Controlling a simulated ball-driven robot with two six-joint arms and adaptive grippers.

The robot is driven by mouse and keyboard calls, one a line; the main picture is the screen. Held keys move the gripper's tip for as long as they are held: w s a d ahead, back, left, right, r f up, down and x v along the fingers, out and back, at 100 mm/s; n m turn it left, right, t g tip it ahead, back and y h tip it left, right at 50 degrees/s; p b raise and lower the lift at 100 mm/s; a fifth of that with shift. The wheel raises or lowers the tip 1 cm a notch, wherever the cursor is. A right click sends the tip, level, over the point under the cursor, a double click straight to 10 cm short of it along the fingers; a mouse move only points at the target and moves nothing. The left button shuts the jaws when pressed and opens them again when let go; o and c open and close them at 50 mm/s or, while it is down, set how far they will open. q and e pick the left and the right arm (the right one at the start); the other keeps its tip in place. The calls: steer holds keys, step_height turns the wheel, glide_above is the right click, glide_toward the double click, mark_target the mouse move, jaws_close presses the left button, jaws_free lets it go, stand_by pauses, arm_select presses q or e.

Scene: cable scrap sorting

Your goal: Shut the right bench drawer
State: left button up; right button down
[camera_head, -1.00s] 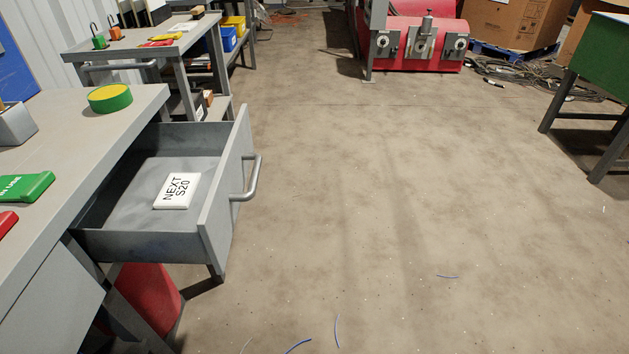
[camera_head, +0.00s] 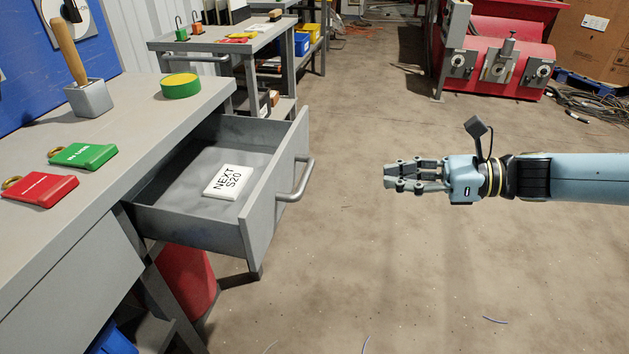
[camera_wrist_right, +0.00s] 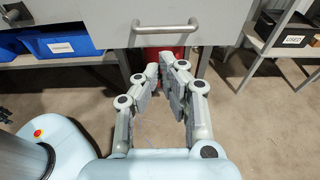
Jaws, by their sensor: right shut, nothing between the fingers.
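The right bench drawer (camera_head: 222,190) is pulled out from the grey bench in the head view. It holds a white block marked "NEXT S20" (camera_head: 228,182). Its bar handle (camera_head: 296,181) faces right, and the drawer front with its handle (camera_wrist_right: 166,30) also shows at the top of the right wrist view. My right gripper (camera_head: 387,176) is shut and empty, pointing left at the drawer front with a clear gap to the handle. In the wrist view its fingertips (camera_wrist_right: 167,60) appear below the handle.
A red container (camera_head: 185,282) stands below the drawer.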

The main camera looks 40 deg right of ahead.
arm_select(q)
steer(key=shift+w+a+f+b, duration=0.15)
steer(key=shift+a+f+b, duration=0.1)
steer(key=shift+f+b, duration=0.45)
steer(key=shift+w+a+f+b, duration=0.1)
steer(key=shift+a+f+b, duration=0.2)
steer(key=shift+f+b, duration=0.4)
steer(key=shift+w+a+f+b, duration=0.2)
steer(key=shift+f+b, duration=0.3)
steer(key=shift+b, duration=0.35)
arm_select(e)
steer(key=x, duration=1.3)
steer(key=shift+w+f, duration=0.15)
